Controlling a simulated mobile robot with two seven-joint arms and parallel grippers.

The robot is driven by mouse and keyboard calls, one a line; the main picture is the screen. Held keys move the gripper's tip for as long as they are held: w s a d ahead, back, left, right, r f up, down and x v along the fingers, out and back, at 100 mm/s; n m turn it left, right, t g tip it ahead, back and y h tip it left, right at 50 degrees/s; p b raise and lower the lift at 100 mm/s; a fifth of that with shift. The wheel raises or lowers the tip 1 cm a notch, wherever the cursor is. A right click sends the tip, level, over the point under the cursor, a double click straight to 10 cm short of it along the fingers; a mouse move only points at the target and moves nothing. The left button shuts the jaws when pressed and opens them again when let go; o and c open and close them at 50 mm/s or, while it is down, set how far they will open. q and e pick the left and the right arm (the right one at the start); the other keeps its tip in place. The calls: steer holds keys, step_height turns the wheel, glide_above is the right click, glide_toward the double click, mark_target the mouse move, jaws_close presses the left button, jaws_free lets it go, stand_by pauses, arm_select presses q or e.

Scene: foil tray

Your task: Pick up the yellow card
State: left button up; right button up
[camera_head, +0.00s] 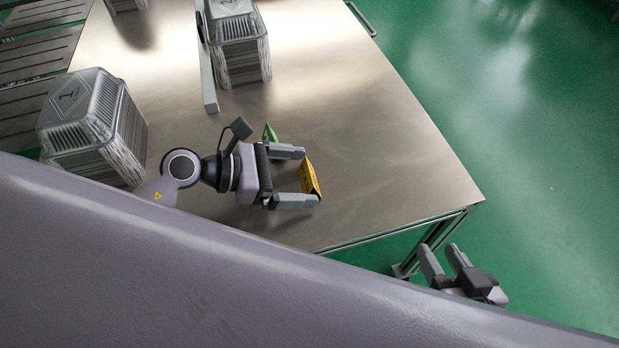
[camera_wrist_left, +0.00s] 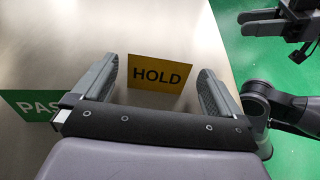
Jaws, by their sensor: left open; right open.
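The yellow card (camera_head: 311,178) stands upright on the table near its front edge. In the left wrist view the yellow card (camera_wrist_left: 161,73) reads "HOLD" and faces me. My left gripper (camera_head: 304,176) is open, with its fingertips at the two sides of the card. In the left wrist view the card shows between the fingers of my left gripper (camera_wrist_left: 157,82), and I cannot tell whether they touch it. My right gripper (camera_head: 444,261) is open and empty, off the table's front right edge; it also shows in the left wrist view (camera_wrist_left: 283,22).
A green card (camera_head: 269,133), reading "PASS" in part in the left wrist view (camera_wrist_left: 30,104), stands beside my left gripper. Stacks of foil trays (camera_head: 95,125) (camera_head: 240,50) stand on the metal table (camera_head: 390,150). A grey bar (camera_head: 206,75) lies between them. The table's right side is clear.

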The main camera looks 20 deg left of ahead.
arm_select(q)
steer(key=shift+x, duration=1.45)
steer(key=shift+c, duration=0.3)
steer(key=c, duration=0.9)
